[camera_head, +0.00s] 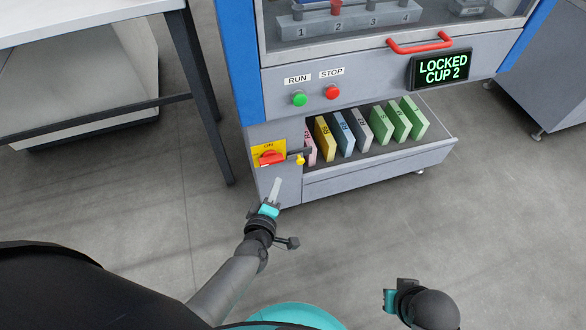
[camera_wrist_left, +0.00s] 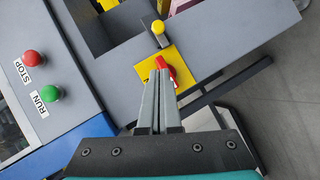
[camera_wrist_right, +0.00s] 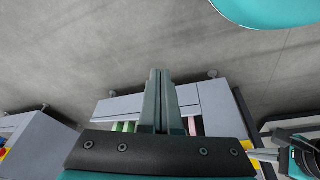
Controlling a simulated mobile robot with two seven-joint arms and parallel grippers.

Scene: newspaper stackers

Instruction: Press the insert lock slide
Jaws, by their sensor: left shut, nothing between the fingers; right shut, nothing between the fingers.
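The grey machine has a yellow plate (camera_head: 256,150) marked ON with a red rotary handle (camera_head: 271,158) on its lower left front. Beside it, a small yellow knob (camera_head: 299,159) sits by a dark bar; I cannot tell whether this is the insert lock slide. The knob also shows in the left wrist view (camera_wrist_left: 158,28). My left gripper (camera_head: 278,182) is shut and empty, just below the red handle. In the left wrist view its fingertips (camera_wrist_left: 159,75) overlap the lower part of the handle; contact is unclear. My right gripper (camera_head: 390,299) is shut and empty, low over the floor.
A display (camera_head: 441,69) reads LOCKED CUP 2. A green RUN button (camera_head: 299,99) and red STOP button (camera_head: 332,92) sit above an open drawer (camera_head: 380,165) of several coloured inserts. A red bar handle (camera_head: 419,44) is higher up. A white table (camera_head: 80,15) stands left.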

